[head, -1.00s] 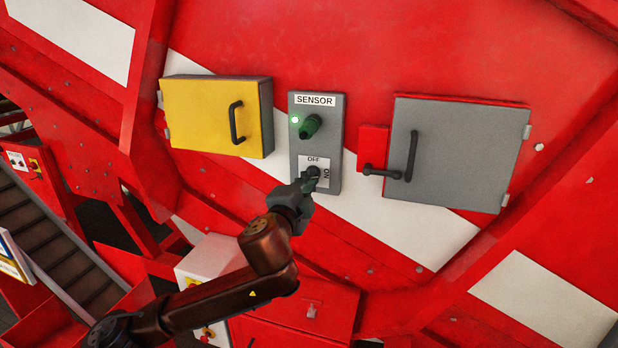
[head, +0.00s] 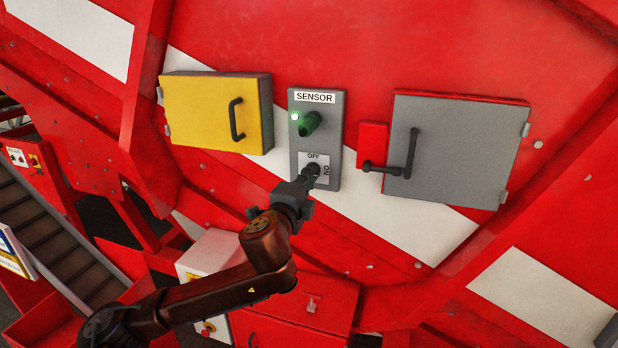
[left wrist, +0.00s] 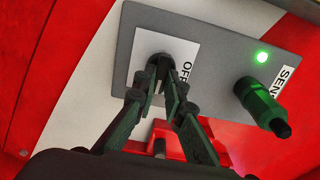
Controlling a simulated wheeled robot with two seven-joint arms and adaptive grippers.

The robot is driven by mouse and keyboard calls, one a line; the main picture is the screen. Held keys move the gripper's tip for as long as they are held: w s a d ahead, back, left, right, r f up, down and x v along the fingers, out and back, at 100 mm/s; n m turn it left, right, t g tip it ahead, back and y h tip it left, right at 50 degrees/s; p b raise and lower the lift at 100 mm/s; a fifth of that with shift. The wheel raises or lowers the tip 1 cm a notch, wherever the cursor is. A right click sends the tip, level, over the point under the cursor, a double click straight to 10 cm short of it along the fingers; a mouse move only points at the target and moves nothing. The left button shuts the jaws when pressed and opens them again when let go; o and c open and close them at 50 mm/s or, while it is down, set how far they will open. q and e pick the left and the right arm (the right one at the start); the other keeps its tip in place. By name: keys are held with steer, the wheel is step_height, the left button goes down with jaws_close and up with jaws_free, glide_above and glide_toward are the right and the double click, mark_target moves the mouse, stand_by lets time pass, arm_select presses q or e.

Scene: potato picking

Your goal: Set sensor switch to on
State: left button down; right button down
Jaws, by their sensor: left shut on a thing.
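The grey sensor panel (head: 333,140) is fixed to the red machine wall in the middle of the head view. My left gripper (head: 311,172) reaches up from below left and is shut on the switch knob. In the left wrist view its fingers (left wrist: 163,66) close together at the knob on the white plate (left wrist: 181,48). The fingers hide most of the knob, so its angle is hard to tell. My right gripper does not show.
A yellow box (head: 212,112) with a dark handle is left of the panel. A grey door (head: 460,150) with a handle is to its right. A red cabinet (head: 300,300) and a white box are below my left arm.

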arm_select(q)
steer(key=c, duration=2)
jaws_free()
steer(key=v, duration=1.2)
steer(key=shift+f, duration=0.1)
